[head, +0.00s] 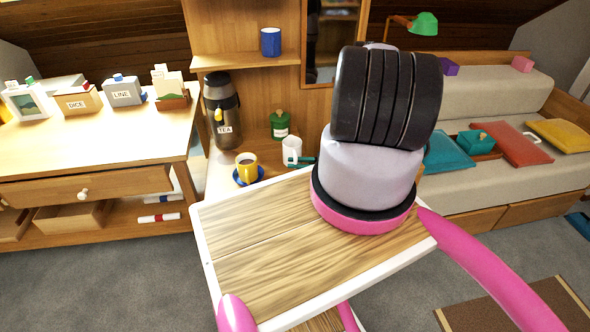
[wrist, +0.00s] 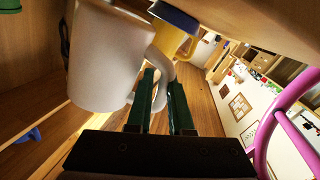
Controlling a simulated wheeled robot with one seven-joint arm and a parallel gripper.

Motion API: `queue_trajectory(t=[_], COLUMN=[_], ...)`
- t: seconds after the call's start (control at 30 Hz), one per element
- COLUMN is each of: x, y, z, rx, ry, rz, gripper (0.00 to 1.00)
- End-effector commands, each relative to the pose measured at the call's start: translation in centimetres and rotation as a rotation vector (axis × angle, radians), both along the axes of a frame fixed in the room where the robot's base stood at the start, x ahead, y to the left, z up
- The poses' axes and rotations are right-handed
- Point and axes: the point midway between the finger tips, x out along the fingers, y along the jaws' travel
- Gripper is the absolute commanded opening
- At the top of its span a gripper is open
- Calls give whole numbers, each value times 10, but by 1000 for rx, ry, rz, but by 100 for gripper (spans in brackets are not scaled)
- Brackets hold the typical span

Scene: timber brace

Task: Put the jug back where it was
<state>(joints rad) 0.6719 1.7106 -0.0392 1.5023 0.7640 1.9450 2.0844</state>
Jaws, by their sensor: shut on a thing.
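My gripper (wrist: 160,82) has its dark green fingers shut on the handle of a white mug (wrist: 105,58). In the head view the same white mug (head: 291,146) is upright at the shelf unit, with the fingers at its right side; whether it touches the surface is unclear. A dark jug (head: 221,110) with a TEA label stands upright to the left, behind a yellow mug, apart from my gripper. The jug is not identifiable in the wrist view.
The yellow mug (head: 246,166) stands on a blue saucer (head: 262,175), close left of the white mug. A green canister (head: 280,124) is behind it. A blue cup (head: 270,42) is on the upper shelf. A desk (head: 100,140) with labelled boxes stands left, a sofa (head: 475,110) right.

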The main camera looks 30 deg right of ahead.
Motion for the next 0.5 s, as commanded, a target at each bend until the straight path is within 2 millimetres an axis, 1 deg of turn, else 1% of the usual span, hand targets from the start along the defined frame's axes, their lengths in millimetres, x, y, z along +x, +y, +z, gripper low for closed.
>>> queue_trajectory(t=[0.03,0.1,0.2,0.5], x=[-1,0,0,0], y=[1,0,0,0], z=[-10,-20,-28,-29], rx=[1,1,0,0], ry=[-1,-1,-1,0], rz=[-1,-1,-1,-1], gripper=[0,0,0,0])
